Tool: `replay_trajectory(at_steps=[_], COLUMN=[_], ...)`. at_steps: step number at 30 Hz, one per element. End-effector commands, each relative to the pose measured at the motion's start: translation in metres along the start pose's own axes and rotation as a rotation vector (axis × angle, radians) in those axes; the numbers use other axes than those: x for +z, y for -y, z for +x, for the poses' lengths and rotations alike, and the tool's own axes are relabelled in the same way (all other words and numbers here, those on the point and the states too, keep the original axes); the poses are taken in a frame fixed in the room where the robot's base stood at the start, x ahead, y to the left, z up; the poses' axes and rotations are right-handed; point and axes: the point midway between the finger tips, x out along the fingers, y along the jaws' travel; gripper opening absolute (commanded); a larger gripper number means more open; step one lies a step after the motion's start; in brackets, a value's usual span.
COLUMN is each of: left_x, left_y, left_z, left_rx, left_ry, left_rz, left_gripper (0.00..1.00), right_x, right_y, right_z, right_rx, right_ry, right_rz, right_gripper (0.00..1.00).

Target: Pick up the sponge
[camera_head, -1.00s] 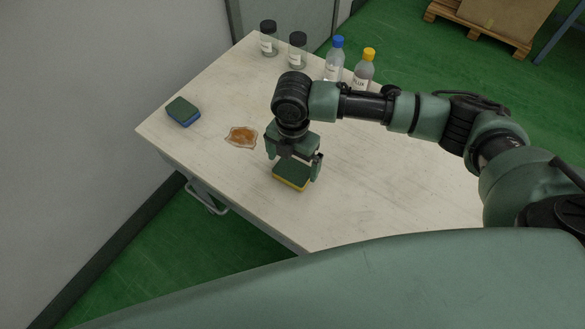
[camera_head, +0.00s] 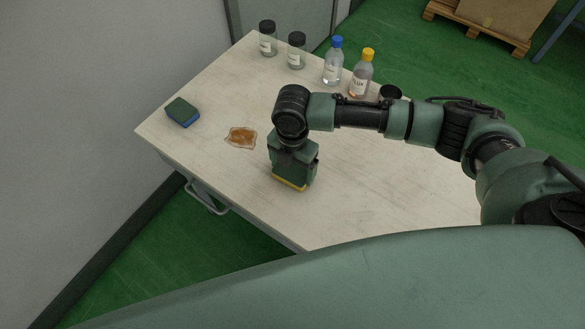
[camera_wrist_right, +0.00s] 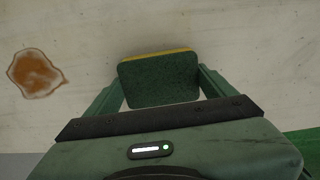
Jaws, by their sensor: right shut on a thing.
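A green-topped sponge with a yellow side (camera_head: 288,184) is at the table's front edge area, under my right gripper (camera_head: 293,172). In the right wrist view the sponge (camera_wrist_right: 160,82) lies between the two fingers of my right gripper (camera_wrist_right: 160,88), which is shut on it. The fingers hide part of its sides in the head view. I cannot tell whether it still touches the table. A second sponge, green with a blue side (camera_head: 182,112), lies at the table's left end. My left gripper does not show.
A brown spill (camera_head: 241,137) lies on the table (camera_head: 375,190), left of my right gripper. Several bottles and jars stand along the back, including a blue-capped bottle (camera_head: 334,62) and a yellow-capped bottle (camera_head: 361,75).

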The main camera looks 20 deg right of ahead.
Motion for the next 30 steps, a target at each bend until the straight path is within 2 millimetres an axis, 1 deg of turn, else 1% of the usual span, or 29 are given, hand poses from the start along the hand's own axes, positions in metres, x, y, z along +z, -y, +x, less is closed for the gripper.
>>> replay_trajectory(at_steps=[5,8,11,18,21,25,27,30], left_x=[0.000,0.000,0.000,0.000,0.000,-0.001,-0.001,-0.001], left_y=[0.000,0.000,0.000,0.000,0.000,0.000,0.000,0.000], left_z=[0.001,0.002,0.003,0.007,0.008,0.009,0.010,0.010], left_rx=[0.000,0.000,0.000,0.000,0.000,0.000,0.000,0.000], left_ry=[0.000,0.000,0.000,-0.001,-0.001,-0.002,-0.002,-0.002], left_rz=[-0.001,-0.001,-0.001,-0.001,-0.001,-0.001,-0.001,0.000], left_gripper=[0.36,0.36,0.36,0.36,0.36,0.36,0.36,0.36], right_x=[0.001,0.001,0.001,0.001,0.001,0.000,0.000,0.000], right_y=[-0.001,-0.001,-0.001,-0.002,-0.001,-0.001,-0.001,-0.001], right_z=[-0.015,-0.032,-0.056,-0.127,-0.152,-0.177,-0.186,-0.194], right_rx=[0.003,0.004,0.006,0.006,0.005,0.005,0.003,0.002], right_ry=[0.001,0.002,0.002,0.003,0.002,0.002,0.001,0.000], right_rz=[0.000,0.000,-0.001,0.000,-0.001,0.000,0.000,0.000], right_gripper=[0.48,0.48,0.48,0.48,0.48,0.48,0.48,0.48])
